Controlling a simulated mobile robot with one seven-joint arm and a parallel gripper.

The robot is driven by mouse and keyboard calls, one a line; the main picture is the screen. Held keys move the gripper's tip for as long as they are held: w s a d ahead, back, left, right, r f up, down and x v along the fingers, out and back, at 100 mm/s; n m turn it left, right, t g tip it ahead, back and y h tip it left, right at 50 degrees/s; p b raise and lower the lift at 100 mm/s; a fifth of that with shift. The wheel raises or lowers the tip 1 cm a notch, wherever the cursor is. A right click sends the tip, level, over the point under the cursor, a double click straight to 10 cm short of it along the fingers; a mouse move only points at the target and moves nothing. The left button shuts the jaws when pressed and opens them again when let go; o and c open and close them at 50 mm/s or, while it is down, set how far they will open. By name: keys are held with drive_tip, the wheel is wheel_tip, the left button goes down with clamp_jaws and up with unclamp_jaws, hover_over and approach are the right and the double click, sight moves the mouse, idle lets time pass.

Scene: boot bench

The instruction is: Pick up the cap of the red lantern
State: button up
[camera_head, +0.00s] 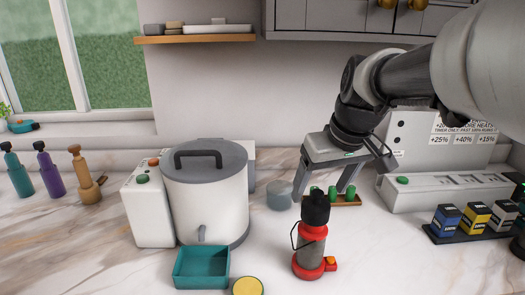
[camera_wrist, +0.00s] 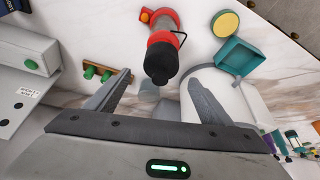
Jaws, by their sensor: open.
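The red lantern (camera_head: 312,255) stands upright on the marble counter, with a red base, a grey middle and a red collar. Its black cap (camera_head: 316,207) sits on top. In the wrist view the cap (camera_wrist: 161,58) shows just beyond the fingertips and roughly between them, with the red lantern body (camera_wrist: 163,22) behind it. My gripper (camera_head: 325,190) is open and empty. In the head view its fingers show behind and above the cap. I see no contact with the cap.
A large white lidded pot (camera_head: 205,195) stands left of the lantern. A teal tray (camera_head: 201,268) and a yellow-topped round item (camera_head: 247,286) are in front. A wooden block with green pegs (camera_head: 345,200) lies behind the lantern. Small boxes (camera_head: 475,218) stand right; counter between is clear.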

sight(317, 192)
drive_tip(key=shift+x, duration=1.45)
drive_tip(key=shift+r, duration=0.1)
drive_tip(key=c, duration=1.1)
wheel_tip(317, 192, up, 10)
drive_tip(key=p, duration=0.3)
drive_tip(key=shift+a, duration=0.1)
drive_tip(key=shift+p, duration=0.95)
drive_tip(key=f+p, duration=0.1)
drive_tip(key=p, duration=0.1)
drive_tip(key=shift+f+p, duration=0.3)
drive_tip(key=shift+f+b, duration=2.55)
drive_tip(key=shift+f, duration=0.9)
